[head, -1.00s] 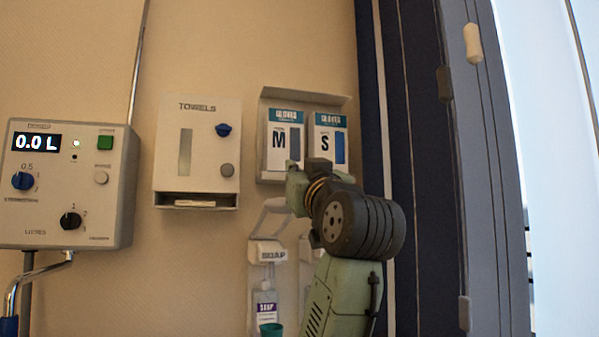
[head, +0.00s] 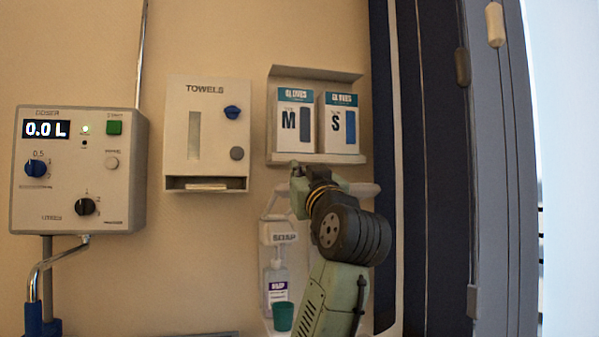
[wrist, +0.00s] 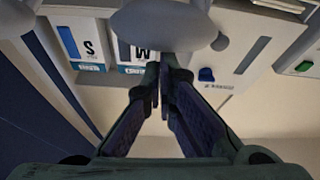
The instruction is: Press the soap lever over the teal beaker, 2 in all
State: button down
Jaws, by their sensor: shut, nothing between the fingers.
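The soap dispenser (head: 284,232) hangs on the wall below the glove boxes, partly hidden by my arm. Its white lever (head: 268,206) shows left of my wrist. A soap bottle (head: 275,283) with a purple label sits in the dispenser. The teal beaker (head: 283,317) stands below, in front of the bottle, its right side close to my arm in the picture. In the wrist view my gripper (wrist: 168,62) is shut and empty, its tips at a pale rounded part that looks like the lever (wrist: 158,25). I cannot tell whether they touch. My arm hides the fingers in the head view.
The glove boxes (head: 296,122) hang above my wrist and the towel dispenser (head: 181,157) to the left. The doser panel (head: 65,190), reading 0.0 L, is at far left. A dark blue door-side panel (head: 432,200) stands right of my arm.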

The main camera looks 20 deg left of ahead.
notch_tip(320, 180, down, 8)
jog(key=s+d+b, duration=0.1)
jog(key=b, duration=0.5)
jog(key=shift+s+r, duration=0.15)
jog(key=shift+s, duration=0.1)
jog(key=shift+r, duration=0.1)
dwell(0.6)
notch_tip(320, 180, up, 5)
jog(key=p, duration=0.4)
jog(key=f+b+v, duration=0.1)
jog(key=b+v, duration=0.4)
jog(key=v, duration=0.5)
jog(key=shift+s, duration=0.2)
jog(key=shift+f, duration=0.1)
jog(key=shift+a, duration=0.1)
notch_tip(320, 180, up, 8)
jog(key=w+a+p, duration=0.1)
jog(key=p, duration=0.1)
jog(key=shift+w+f, duration=0.15)
jog(key=shift+w, duration=0.2)
